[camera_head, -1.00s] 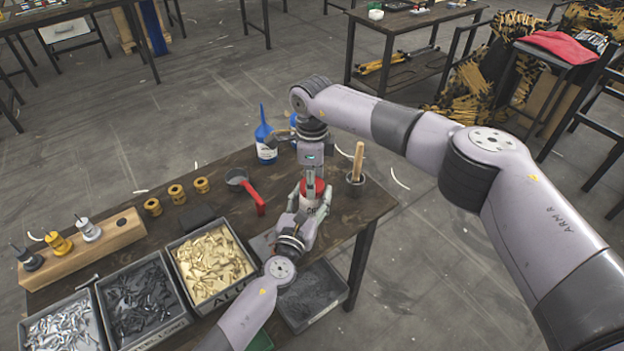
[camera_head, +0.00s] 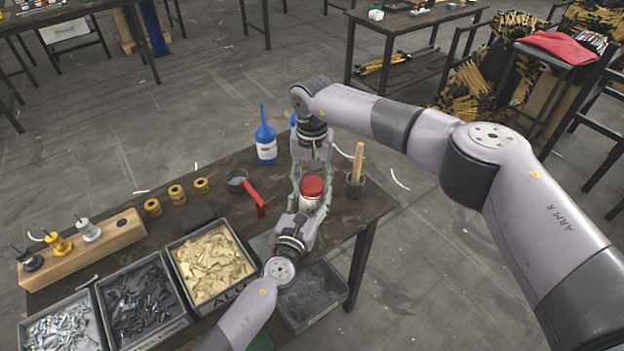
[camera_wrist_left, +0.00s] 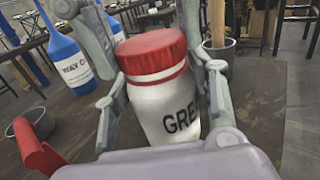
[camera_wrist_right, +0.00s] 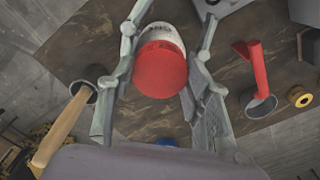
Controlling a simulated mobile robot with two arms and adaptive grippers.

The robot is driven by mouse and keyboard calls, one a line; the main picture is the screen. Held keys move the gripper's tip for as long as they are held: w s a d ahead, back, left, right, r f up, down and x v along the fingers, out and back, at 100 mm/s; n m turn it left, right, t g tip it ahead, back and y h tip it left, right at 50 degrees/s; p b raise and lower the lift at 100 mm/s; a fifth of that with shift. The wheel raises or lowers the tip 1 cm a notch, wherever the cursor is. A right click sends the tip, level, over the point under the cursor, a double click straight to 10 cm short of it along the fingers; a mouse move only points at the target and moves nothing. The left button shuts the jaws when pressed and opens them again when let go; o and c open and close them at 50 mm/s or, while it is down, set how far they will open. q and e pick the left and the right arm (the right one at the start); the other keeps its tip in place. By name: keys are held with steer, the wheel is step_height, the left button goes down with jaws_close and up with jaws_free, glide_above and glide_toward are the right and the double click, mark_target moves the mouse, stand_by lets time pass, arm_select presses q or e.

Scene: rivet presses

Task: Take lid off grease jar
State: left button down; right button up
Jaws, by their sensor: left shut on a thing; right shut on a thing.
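The grease jar (camera_head: 309,206) is white with a red lid (camera_head: 313,187) and stands upright between my two grippers near the table's right end. My left gripper (camera_head: 306,213) comes from the front and is shut on the jar's body; its fingers flank the white side in the left wrist view (camera_wrist_left: 165,110). My right gripper (camera_head: 312,181) comes from behind and above, shut on the red lid, with one finger on each side of it. The right wrist view shows the lid's top (camera_wrist_right: 160,70). The lid sits on the jar; I cannot tell if it is loose.
A blue bottle (camera_head: 265,139) stands behind to the left. A grey pot with a wooden-handled tool (camera_head: 357,165) stands close on the right. A red-handled pan (camera_head: 238,180) lies to the left. Bins of parts (camera_head: 214,262) line the front edge.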

mark_target(312, 184)
steer(key=shift+r, duration=0.2)
stand_by(0.4)
steer(key=shift+r, duration=0.95)
steer(key=shift+r, duration=0.1)
steer(key=shift+r, duration=1.9)
arm_select(q)
steer(key=c, duration=0.6)
jaws_free()
steer(key=shift+s, duration=0.1)
